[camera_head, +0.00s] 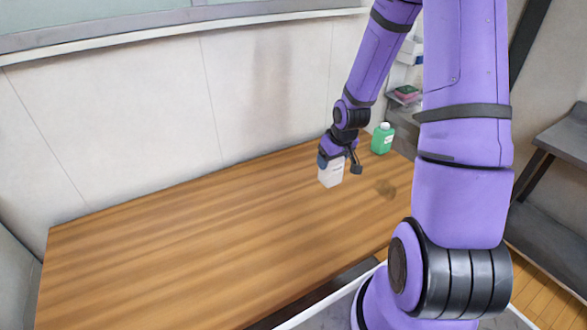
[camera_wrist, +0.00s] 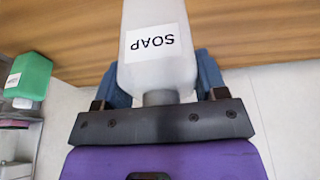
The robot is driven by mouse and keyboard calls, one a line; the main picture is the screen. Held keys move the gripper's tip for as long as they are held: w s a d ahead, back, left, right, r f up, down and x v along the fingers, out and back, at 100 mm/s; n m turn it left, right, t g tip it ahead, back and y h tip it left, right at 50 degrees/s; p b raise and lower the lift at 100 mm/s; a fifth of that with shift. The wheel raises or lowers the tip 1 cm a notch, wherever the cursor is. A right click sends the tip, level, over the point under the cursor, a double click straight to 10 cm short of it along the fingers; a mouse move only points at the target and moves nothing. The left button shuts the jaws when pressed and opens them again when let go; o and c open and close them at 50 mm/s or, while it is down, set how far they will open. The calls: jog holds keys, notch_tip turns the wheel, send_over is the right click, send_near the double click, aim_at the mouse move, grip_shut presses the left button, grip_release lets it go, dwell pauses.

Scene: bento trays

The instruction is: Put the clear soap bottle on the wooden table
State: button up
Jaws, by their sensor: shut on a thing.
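The clear soap bottle (camera_head: 331,174) is whitish and upright at the back right part of the wooden table (camera_head: 190,230). In the wrist view the bottle (camera_wrist: 156,75) shows a white label reading SOAP, upside down in that picture. My gripper (camera_head: 337,157) is shut on the bottle near its neck, with blue fingers on both sides of it in the wrist view (camera_wrist: 163,82). The bottle's base looks at or very close to the tabletop; I cannot tell whether it touches. Its top is hidden by my gripper.
A green bottle (camera_head: 382,139) with a white cap stands near the table's right back edge, and also shows in the wrist view (camera_wrist: 28,77). A shelf (camera_head: 407,98) with small items is behind it. The left and middle of the table are clear. A wall runs along the back.

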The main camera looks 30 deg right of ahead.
jog(key=shift+w+a+f, duration=0.75)
jog(key=shift+w+a, duration=0.5)
jog(key=shift+w, duration=0.05)
jog(key=shift+w+a+f, duration=0.75)
jog(key=shift+w+a, duration=0.55)
jog(key=shift+w+a+f, duration=0.75)
jog(key=shift+w+a, duration=0.5)
jog(key=shift+w, duration=0.05)
jog(key=o, duration=0.9)
jog(key=shift+f, duration=0.15)
jog(key=s+a+r, duration=0.2)
jog(key=s+r, duration=0.3)
jog(key=r, duration=0.5)
jog(key=s+a+r+t, duration=0.1)
jog(key=s+r, duration=0.3)
jog(key=r, duration=0.5)
jog(key=s+a+r, duration=0.2)
jog(key=s+r, duration=0.3)
jog(key=r, duration=0.5)
jog(key=shift+t, duration=0.4)
jog(key=shift+s+a+r, duration=0.5)
jog(key=shift+s+r, duration=0.9)
jog(key=shift+s, duration=1.35)
jog(key=shift+s+a+r, duration=0.45)
jog(key=shift+s+r, duration=1)
jog(key=shift+s, duration=1.35)
jog(key=shift+s+a+r, duration=0.5)
jog(key=shift+s+r, duration=0.9)
jog(key=shift+s, duration=1.35)
